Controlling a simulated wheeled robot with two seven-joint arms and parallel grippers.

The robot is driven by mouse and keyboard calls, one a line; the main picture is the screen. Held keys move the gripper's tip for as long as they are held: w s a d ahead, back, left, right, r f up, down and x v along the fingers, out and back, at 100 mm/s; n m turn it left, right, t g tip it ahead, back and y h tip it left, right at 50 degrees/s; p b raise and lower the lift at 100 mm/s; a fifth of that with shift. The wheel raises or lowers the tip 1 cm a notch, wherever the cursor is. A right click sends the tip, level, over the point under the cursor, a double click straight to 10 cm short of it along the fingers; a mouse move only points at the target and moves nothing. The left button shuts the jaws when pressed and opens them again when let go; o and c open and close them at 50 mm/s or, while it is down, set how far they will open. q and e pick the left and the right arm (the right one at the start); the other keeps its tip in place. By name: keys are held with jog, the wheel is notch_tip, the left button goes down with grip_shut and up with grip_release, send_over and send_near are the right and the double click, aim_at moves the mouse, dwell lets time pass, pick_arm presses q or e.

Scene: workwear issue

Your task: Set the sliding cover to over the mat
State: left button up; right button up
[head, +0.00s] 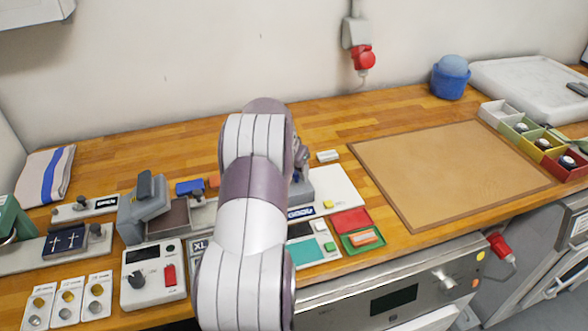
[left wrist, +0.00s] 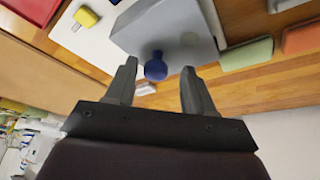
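A grey box-like cover (left wrist: 170,30) with a round blue knob (left wrist: 154,68) sits on a white base board (left wrist: 95,40) in the left wrist view. In the head view the cover (head: 324,186) shows only partly, behind my left arm. My left gripper (left wrist: 160,66) is open, with its fingers apart on either side of the knob; whether they touch it I cannot tell. The bare white part of the board (head: 342,186) lies right of the cover in the head view. No mat is clearly identifiable on that board. My right gripper is not in view.
A large brown bordered panel (head: 445,170) lies clear on the counter at right. A red tray (head: 351,221) and a green tray (head: 350,244) sit in front of the board. A control box (head: 153,277) and several small fixtures crowd the left. A blue container (head: 450,80) stands behind.

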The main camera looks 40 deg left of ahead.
pick_arm(q)
jog(key=b+v, duration=0.1)
jog(key=v, duration=1.1)
jog(key=shift+r, duration=0.35)
jog(key=s+d+f+n+g, duration=0.1)
jog(key=s+d+f+n, duration=0.15)
jog(key=d+f, duration=0.7)
jog(key=s+d+f+m+g, duration=0.1)
jog(key=s+d+f+m, duration=0.1)
jog(key=d, duration=0.8)
jog(key=s+d+f+m+g+h, duration=0.1)
jog(key=s+d+m, duration=0.3)
jog(key=d, duration=0.7)
jog(key=shift+s+d+f, duration=0.2)
jog(key=shift+s+f, duration=0.2)
jog(key=shift+s, duration=0.7)
